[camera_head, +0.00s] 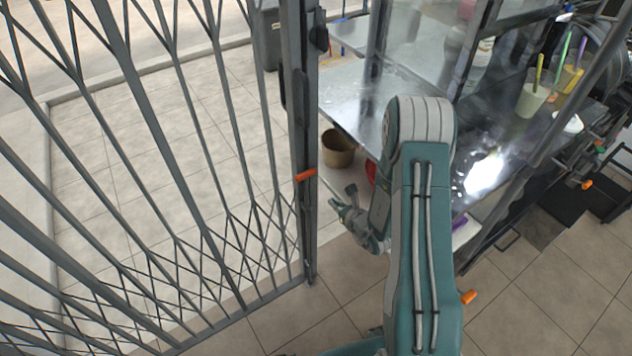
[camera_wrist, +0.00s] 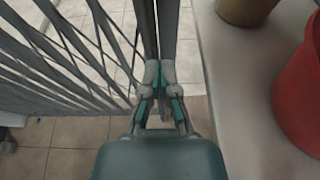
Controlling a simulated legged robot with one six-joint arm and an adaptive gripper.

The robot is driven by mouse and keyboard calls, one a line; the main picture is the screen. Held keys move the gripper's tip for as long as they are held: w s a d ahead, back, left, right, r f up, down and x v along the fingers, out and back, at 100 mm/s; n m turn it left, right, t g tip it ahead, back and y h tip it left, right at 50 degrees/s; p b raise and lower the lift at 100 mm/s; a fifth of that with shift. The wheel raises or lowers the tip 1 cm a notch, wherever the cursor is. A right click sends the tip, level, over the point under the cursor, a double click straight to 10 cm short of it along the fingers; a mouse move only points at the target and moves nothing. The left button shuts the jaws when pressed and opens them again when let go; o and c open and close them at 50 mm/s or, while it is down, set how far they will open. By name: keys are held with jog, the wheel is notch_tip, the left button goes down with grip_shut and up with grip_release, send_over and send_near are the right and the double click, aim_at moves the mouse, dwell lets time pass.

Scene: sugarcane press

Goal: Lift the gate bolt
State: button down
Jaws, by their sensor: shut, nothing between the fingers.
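The folding metal gate (camera_head: 185,120) stands at the left in the head view. A small orange handle (camera_head: 306,175), which looks like the gate bolt's grip, sticks out from the gate's end post (camera_head: 298,90). My gripper (camera_head: 344,197) is to the right of the post and slightly below the orange handle in the picture, apart from it. In the wrist view, my gripper (camera_wrist: 160,72) has its fingers together and empty, in front of the dark post (camera_wrist: 157,28). The orange handle cannot be made out in the wrist view.
A metal counter (camera_head: 345,85) stands right of the post. A brown pot (camera_head: 338,149) and a red container (camera_wrist: 300,95) sit on the lower pale shelf (camera_wrist: 232,75), close to my gripper's right. Tiled floor (camera_head: 335,310) is clear below.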

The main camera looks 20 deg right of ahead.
jog(key=shift+w+a+r, duration=0.1)
jog(key=shift+w+a, duration=0.45)
jog(key=shift+w, duration=0.95)
jog(key=shift+w+a+r, duration=0.15)
jog(key=shift+w+a, duration=0.35)
jog(key=shift+w, duration=1)
jog(key=shift+w+a+r, duration=0.1)
jog(key=shift+w+a, duration=0.45)
jog(key=shift+w, duration=0.95)
